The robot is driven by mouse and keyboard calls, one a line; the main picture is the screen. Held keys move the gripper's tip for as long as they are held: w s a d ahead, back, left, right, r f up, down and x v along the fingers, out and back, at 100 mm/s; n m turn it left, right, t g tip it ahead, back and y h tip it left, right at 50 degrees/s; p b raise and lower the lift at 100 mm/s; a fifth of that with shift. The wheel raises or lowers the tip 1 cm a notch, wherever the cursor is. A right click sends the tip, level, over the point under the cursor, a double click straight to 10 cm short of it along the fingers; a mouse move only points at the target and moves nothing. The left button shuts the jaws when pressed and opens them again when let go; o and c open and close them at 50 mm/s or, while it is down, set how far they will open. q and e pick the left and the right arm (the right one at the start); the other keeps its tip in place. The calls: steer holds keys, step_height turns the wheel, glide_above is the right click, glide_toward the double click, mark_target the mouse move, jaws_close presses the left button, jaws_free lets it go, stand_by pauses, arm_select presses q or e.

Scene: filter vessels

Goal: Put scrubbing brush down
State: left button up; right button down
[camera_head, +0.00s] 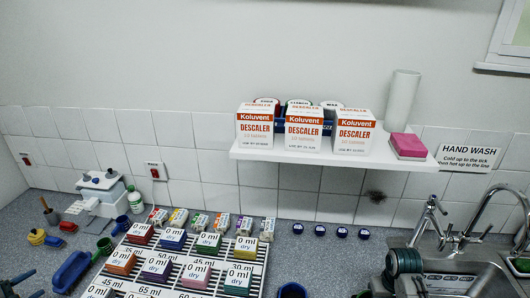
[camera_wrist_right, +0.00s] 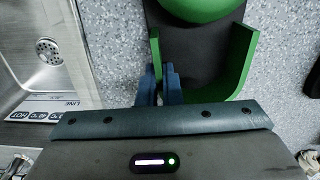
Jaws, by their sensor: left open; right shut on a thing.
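My right gripper (camera_wrist_right: 160,86) is shut in the right wrist view, its blue fingers close together. My left gripper (camera_head: 10,286) is open at the lower left corner, partly cut off.
A white rack (camera_head: 130,245) with several labelled blocks fills the middle counter. Several dark blue caps (camera_head: 320,230) lie behind. A shelf (camera_head: 260,154) carries descaler boxes and a pink block. A tap (camera_head: 475,228) stands at the sink. Speckled counter (camera_wrist_right: 290,50) shows bare beside the green-sided piece.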

mark_target(63, 266)
arm_select(q)
steer(key=shift+w+d+f+m, duration=0.15)
steer(key=shift+w+f+m, duration=0.65)
steer(key=shift+w+m, duration=1.9)
steer(key=shift+w+d+f+m, duration=0.1)
steer(key=shift+w+f+m, duration=0.8)
steer(key=shift+m, duration=3.55)
steer(key=shift+w+d+f+m, duration=0.15)
steer(key=shift+w+f+m, duration=0.55)
steer(key=shift+w+m, duration=2.05)
steer(key=shift+s+m, duration=0.8)
steer(key=shift+c, duration=0.4)
jaws_close()
